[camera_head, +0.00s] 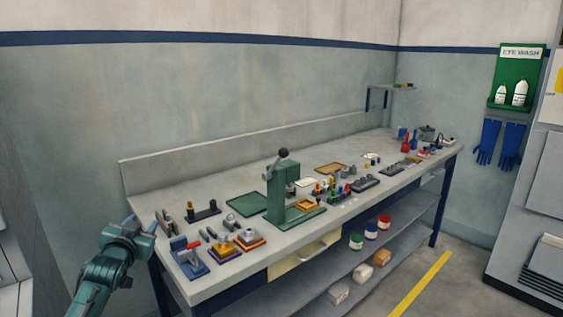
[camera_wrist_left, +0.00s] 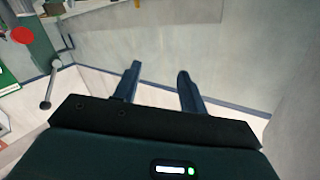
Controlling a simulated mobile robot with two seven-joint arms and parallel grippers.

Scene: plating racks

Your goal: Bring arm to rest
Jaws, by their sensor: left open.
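My left arm comes in at the lower left of the head view. Its gripper (camera_head: 142,224) is beside the left end of the grey workbench (camera_head: 225,275), apart from the things on it. In the left wrist view the two blue fingers of the left gripper (camera_wrist_left: 156,88) stand apart with nothing between them. My right gripper does not show in either view.
A green press (camera_head: 281,190) stands mid-bench. A blue fixture (camera_head: 187,258) sits near the bench's left end. A yellow drawer (camera_head: 303,258) is in the bench front. Several jars and blocks stand on the lower shelf (camera_head: 400,232). The floor by the yellow stripe (camera_head: 420,283) is clear.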

